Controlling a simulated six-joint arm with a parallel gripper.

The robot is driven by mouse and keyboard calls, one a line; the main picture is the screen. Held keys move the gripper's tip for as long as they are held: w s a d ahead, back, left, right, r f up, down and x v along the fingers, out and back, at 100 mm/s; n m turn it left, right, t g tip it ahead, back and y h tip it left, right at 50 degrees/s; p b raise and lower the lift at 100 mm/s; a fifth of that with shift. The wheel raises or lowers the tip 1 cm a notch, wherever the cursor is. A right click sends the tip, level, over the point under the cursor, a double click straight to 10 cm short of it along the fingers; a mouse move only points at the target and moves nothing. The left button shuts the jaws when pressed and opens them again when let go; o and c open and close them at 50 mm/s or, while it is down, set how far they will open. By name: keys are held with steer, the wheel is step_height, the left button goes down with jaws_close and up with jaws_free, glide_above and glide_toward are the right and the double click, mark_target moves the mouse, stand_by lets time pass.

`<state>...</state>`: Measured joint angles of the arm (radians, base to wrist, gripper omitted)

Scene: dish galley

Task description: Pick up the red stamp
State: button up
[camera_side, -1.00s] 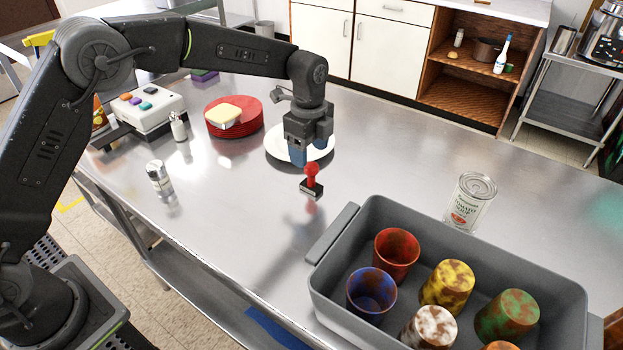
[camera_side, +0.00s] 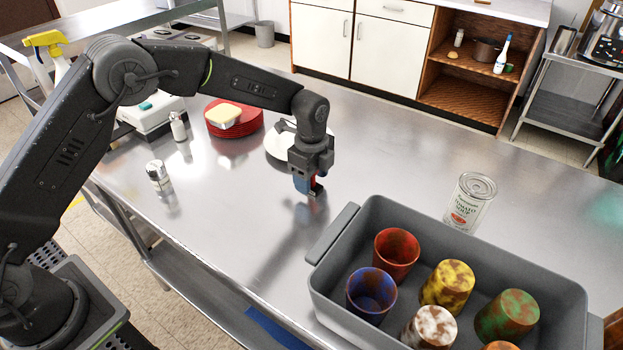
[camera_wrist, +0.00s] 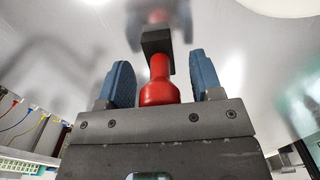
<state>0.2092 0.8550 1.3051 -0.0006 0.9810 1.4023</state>
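The red stamp has a red knobbed handle and a dark block base (camera_side: 316,191). It stands on the steel table, mostly hidden by my gripper in the side view. In the wrist view the stamp's red handle (camera_wrist: 158,88) lies between the two blue finger pads, with its dark base beyond. My gripper (camera_wrist: 163,80) is open, with a visible gap between the handle and each pad. In the side view my gripper (camera_side: 309,184) is low over the table, around the stamp.
A white plate (camera_side: 277,147) lies behind my gripper. A grey bin (camera_side: 333,235) of coloured cups stands front right, beside a soup can (camera_side: 470,203). Shakers (camera_side: 158,176), red plates (camera_side: 236,130) and a button box (camera_side: 150,112) are left. The table right of the plate is clear.

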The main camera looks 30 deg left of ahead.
steer(key=c, duration=0.9)
steer(key=shift+r, duration=0.1)
